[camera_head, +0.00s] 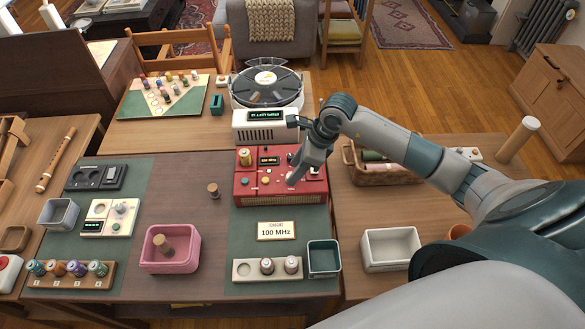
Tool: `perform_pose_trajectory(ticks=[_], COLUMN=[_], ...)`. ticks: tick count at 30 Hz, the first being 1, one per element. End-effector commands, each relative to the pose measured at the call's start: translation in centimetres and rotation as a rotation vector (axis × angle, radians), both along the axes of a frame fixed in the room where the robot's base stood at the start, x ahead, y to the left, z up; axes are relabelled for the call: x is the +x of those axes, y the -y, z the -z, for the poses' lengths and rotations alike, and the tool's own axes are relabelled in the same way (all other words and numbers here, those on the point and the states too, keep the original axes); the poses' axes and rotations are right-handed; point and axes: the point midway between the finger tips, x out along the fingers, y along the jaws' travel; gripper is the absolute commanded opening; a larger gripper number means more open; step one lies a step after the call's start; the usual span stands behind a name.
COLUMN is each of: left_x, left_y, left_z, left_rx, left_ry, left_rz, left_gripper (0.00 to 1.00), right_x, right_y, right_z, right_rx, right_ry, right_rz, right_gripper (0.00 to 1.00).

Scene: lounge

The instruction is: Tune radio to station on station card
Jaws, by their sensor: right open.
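The red radio (255,187) stands on the green mat at the right of the middle table. It has a small lit display (269,160) with orange digits, and several knobs and buttons on its face. The station card (276,231) lies in front of the radio and reads "100 MHz". My right gripper (294,178) points down over the right part of the radio's face, at or just above a pale knob; I cannot tell whether it touches. It is open, and it hides part of the panel. My left gripper is not in view.
A white device with a round carousel (266,88) stands right behind the radio. In front are a tray with two knobs (242,271), a green bin (323,258) and a pink bin (151,261). A wicker basket (375,172) sits right of the radio under my right arm.

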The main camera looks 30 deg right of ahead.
Motion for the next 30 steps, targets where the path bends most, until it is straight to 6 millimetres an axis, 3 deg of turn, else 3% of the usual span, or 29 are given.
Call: perform_pose_trajectory(ticks=[7, 17, 18, 23, 30], left_x=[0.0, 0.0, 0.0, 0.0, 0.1], left_y=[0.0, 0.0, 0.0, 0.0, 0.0], left_z=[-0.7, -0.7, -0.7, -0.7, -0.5], left_rx=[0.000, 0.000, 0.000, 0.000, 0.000], left_ry=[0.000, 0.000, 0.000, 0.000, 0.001], left_rz=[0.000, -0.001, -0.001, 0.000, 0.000], left_gripper=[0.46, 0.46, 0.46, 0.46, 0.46], right_x=[0.6, 0.6, 0.6, 0.6, 0.6], right_y=[-0.6, -0.7, -0.7, -0.7, -0.7], right_z=[1.9, 2.2, 2.2, 2.2, 2.2], right_rx=[0.000, 0.000, 0.000, 0.000, 0.000], right_ry=[0.001, 0.002, 0.002, 0.001, 0.001], right_rz=[0.001, 0.001, 0.001, 0.000, -0.005], right_gripper=[0.42, 0.42, 0.39, 0.01, 0.01])
